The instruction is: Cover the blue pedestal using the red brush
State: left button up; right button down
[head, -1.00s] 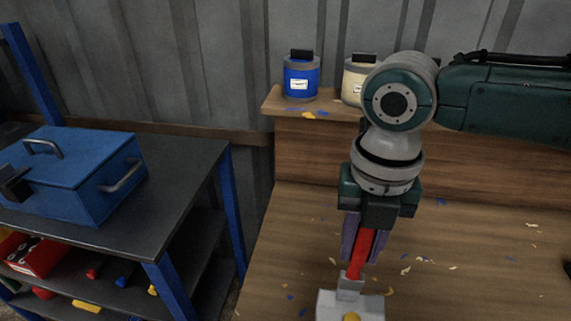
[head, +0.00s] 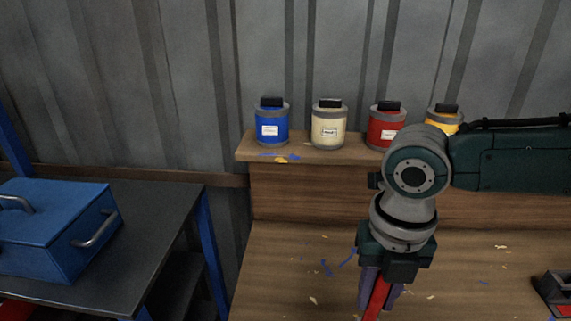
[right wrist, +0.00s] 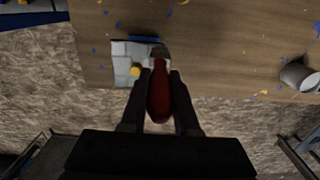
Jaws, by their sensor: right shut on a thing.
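My right gripper (head: 381,290) is shut on the red brush (head: 377,298), whose red handle stands between the fingers. In the right wrist view the red handle (right wrist: 160,95) lies between the two dark fingers, with its grey end at a light grey block (right wrist: 122,62). I cannot tell whether they touch. The block has a yellow knob (right wrist: 135,71) and a blue strip (right wrist: 143,39) along one edge. I cannot tell whether this is the blue pedestal; no other clear blue pedestal shows. The brush tip is hidden in the head view. My left gripper is not in view.
Blue (head: 270,126), cream (head: 328,128), red (head: 385,128) and yellow (head: 446,117) paint pots stand on the wooden shelf (head: 300,151). A blue toolbox (head: 45,225) sits on the dark cart at left. A dark object (head: 553,292) is at right. Paint flecks dot the bench (head: 285,270).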

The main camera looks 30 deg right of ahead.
jog(key=w+a+b, duration=0.3)
jog(key=w+a, duration=0.2)
jog(key=a, duration=0.3)
dwell(0.9)
jog(key=shift+a, duration=0.1)
notch_tip(320, 180, up, 5)
jog(key=p, duration=0.5)
dwell(0.4)
